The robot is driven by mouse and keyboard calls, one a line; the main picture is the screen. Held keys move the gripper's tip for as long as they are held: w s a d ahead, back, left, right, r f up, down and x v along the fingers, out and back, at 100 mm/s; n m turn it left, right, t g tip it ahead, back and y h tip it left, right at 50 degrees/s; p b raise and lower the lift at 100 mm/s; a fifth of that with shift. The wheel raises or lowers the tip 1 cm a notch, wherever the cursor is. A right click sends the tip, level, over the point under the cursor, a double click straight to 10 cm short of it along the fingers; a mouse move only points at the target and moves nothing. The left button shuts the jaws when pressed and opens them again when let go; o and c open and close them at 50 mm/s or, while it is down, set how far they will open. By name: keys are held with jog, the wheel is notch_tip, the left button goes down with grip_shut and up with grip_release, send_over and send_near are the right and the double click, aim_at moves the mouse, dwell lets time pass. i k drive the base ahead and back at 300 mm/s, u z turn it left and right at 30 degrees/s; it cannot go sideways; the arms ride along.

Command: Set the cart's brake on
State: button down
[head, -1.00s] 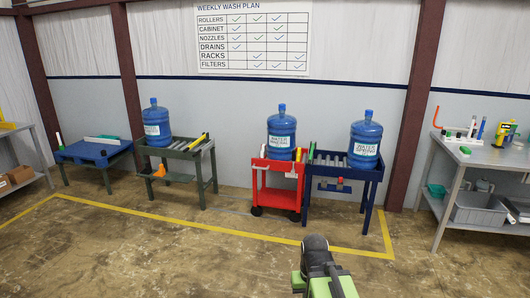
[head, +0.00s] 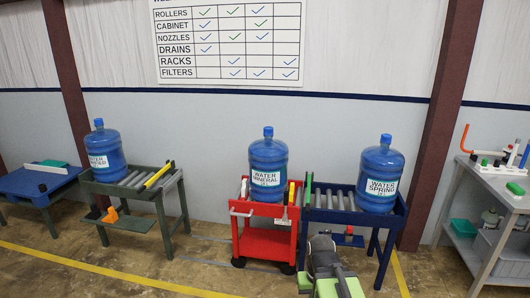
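The red cart (head: 267,243) stands on dark wheels in the middle of the head view, against the left side of the blue roller stand. It carries a blue water jug (head: 268,165) labelled WATER MINERAL. A pale bar-like handle (head: 242,212) shows at its front left, and a small pale part (head: 281,224) at its front right. I cannot tell which part is the brake or how it is set. My gripper (head: 322,242) is at the bottom, right of the cart and in front of the blue stand. Its fingers are not clear, so open or shut cannot be told.
The blue roller stand (head: 330,217) holds another jug (head: 381,178); a red part (head: 348,239) sits below its top. A green roller stand (head: 160,202) with a jug (head: 105,150) is left. A grey workbench (head: 497,185) stands right. Floor between the green stand and cart is clear.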

aim_at(286, 193)
jog(key=u, duration=0.4)
jog(key=i, duration=1.85)
jog(key=u, duration=0.45)
jog(key=k, duration=0.85)
jog(key=u, duration=0.15)
jog(key=i, duration=0.9)
jog(key=z, duration=0.05)
